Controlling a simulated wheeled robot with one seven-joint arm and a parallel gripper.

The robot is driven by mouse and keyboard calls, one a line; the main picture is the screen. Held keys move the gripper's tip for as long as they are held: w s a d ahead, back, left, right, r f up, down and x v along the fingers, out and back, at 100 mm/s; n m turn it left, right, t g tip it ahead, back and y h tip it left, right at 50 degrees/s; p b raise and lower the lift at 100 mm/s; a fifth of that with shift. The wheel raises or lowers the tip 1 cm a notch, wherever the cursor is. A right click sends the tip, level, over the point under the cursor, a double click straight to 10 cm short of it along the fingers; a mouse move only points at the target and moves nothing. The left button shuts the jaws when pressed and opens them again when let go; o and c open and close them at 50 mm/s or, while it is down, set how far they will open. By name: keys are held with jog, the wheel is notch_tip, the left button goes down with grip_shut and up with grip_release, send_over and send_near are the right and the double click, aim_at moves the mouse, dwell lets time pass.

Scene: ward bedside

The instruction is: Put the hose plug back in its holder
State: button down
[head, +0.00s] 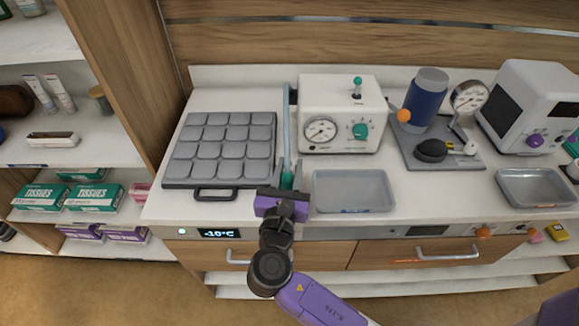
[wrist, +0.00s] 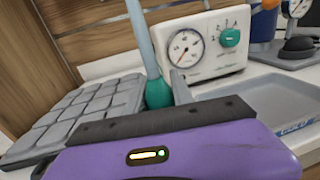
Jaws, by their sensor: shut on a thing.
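The hose plug (head: 287,180) is a green bulb at the lower end of a pale blue hose (head: 287,120). The plug also shows in the wrist view (wrist: 158,93), with the hose rising from its top. My gripper (head: 287,187) is shut on the plug at the front of the counter, between the grey padded tray and the shallow grey tray. The white gauge box (head: 341,112) stands behind to the right, with a green-tipped lever on top. I cannot make out the plug's holder.
The padded tray (head: 180,184) lies left of my gripper. The shallow tray (head: 354,207) lies right of it and is empty. Farther right are a blue cylinder (head: 424,105) on a grey base, a gauge stand (head: 468,100) and a white monitor (head: 505,85). Shelves with boxes stand left.

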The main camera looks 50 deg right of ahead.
aim_at(286, 188)
jog(key=shift+f+b, duration=0.35)
jog(key=shift+f, duration=0.35)
jog(key=c, duration=1)
grip_release()
jog(key=shift+a, duration=0.1)
jog(key=b+v, duration=0.1)
jog(key=v, duration=0.6)
jog(key=shift+s+a, duration=0.25)
jog(key=shift+a, duration=0.05)
